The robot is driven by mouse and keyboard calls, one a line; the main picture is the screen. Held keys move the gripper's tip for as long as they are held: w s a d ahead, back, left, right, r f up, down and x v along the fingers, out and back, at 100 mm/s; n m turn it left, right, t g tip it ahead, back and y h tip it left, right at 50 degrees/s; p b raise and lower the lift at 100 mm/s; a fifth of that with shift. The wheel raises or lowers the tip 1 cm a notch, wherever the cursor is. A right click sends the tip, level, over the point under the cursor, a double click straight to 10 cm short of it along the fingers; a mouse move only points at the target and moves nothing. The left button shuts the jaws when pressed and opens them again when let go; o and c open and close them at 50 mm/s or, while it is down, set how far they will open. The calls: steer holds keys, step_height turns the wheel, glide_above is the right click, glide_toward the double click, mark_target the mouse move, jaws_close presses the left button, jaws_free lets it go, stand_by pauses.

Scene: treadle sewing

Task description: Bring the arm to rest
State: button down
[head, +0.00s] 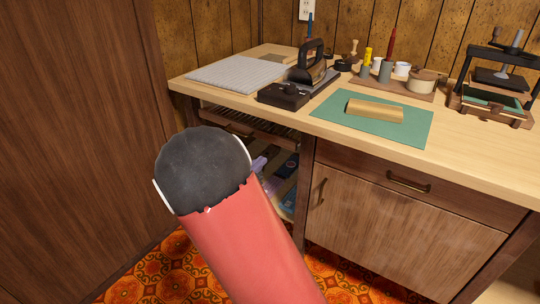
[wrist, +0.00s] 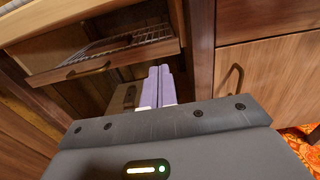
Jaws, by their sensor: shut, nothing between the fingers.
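My gripper (wrist: 158,87) shows in the wrist view with its two pale lavender fingers side by side, shut and empty. It points toward the open shelf space below the counter, beside the slatted drawer (wrist: 118,48). In the head view my red arm with its dark rounded joint rises from the bottom, in front of the cabinet. It hides most of the gripper there; a small lavender patch shows just past the joint. I cannot tell whether the fingers touch anything.
A cabinet door (head: 390,220) is closed at right. A wooden panel (head: 75,130) stands at left.

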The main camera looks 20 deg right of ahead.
steer(key=s+d+r+m+g+y, duration=0.1)
steer(key=s+d+m+g+y, duration=0.25)
steer(key=s+m, duration=0.45)
steer(key=s+d+r+m+g+y, duration=0.1)
steer(key=s+d+m+g+y, duration=0.1)
steer(key=s+m+g, duration=0.6)
steer(key=s+a+r+m+t+y, duration=0.2)
steer(key=s+a+m+t+y, duration=0.1)
steer(key=s, duration=0.4)
steer(key=s+a+r+m+t+y, duration=0.2)
steer(key=s+a+m+t+y, duration=0.1)
steer(key=s+a+m+y, duration=0.3)
steer(key=shift+s+a+r, duration=0.3)
steer(key=shift+s+a, duration=0.2)
steer(key=shift+a, duration=0.5)
steer(key=shift+t, duration=0.25)
